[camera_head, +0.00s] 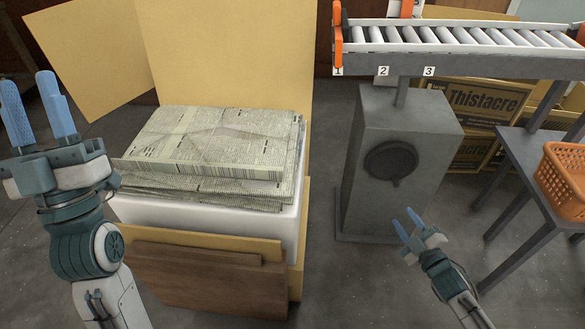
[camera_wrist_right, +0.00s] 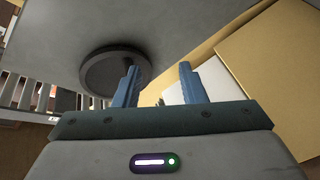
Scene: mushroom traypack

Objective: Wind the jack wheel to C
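The jack wheel (camera_head: 390,164) is a dark round disc on the front of a grey pedestal (camera_head: 425,135) under the roller conveyor. A small knob or handle shows at its lower edge. The wheel also shows in the right wrist view (camera_wrist_right: 116,70), just beyond the fingers. No letter C is legible on the pedestal. My right gripper (camera_head: 408,219) is open and empty, below and in front of the wheel, apart from it. It also shows in the right wrist view (camera_wrist_right: 160,88). My left gripper (camera_head: 38,98) is open and empty at the far left.
A roller conveyor (camera_head: 450,60) with labels 1, 2 and 3 stands on the pedestal. An open carton (camera_head: 225,45) holds stacked newspapers (camera_head: 215,145) on a white block. An orange basket (camera_head: 565,185) sits on a grey table at right.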

